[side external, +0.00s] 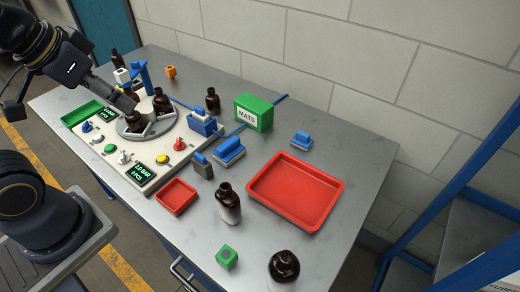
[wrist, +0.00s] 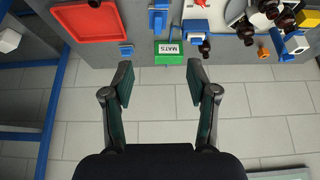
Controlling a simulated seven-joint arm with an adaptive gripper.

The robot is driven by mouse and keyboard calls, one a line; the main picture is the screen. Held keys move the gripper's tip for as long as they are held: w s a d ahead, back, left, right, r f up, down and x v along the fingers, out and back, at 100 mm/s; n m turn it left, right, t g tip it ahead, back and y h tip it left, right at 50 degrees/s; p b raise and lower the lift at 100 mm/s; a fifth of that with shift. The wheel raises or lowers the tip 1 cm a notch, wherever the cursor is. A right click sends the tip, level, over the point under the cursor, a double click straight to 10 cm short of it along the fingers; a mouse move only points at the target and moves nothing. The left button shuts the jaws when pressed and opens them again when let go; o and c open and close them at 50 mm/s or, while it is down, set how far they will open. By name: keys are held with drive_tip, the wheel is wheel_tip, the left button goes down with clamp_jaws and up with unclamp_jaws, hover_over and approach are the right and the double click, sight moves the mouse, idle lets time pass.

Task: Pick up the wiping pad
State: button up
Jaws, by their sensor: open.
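Two blue-topped blocks with pale bases look like wiping pads; I cannot tell for certain which one is meant. The smaller blue-topped pad (side external: 301,138) lies on the grey bench behind the red tray; it also shows in the wrist view (wrist: 126,49), beside the tray's edge. The larger blue-topped block (side external: 229,151) lies in front of the green MATS box and shows in the wrist view too (wrist: 158,20). My gripper (wrist: 160,78) is open and empty, its two fingers wide apart, with the wall and floor-side background between them. It touches neither block.
The large red tray (side external: 296,190), green MATS box (side external: 254,112) and a dark bottle (side external: 229,204) stand around the pads. A control panel with a round bottle holder (side external: 145,127) is at left. A small red tray (side external: 176,196) and green cube (side external: 227,258) are nearer the front.

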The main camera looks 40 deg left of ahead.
drive_tip(key=shift+r, duration=0.1)
drive_tip(key=w+r, duration=0.3)
drive_tip(key=r, duration=0.1)
drive_tip(key=m+g, duration=0.1)
drive_tip(key=g, duration=0.5)
hover_over(228, 143)
wheel_tip(228, 143, down, 30)
drive_tip(key=shift+d+r, duration=0.1)
wheel_tip(228, 143, down, 6)
drive_tip(key=shift+r, duration=0.15)
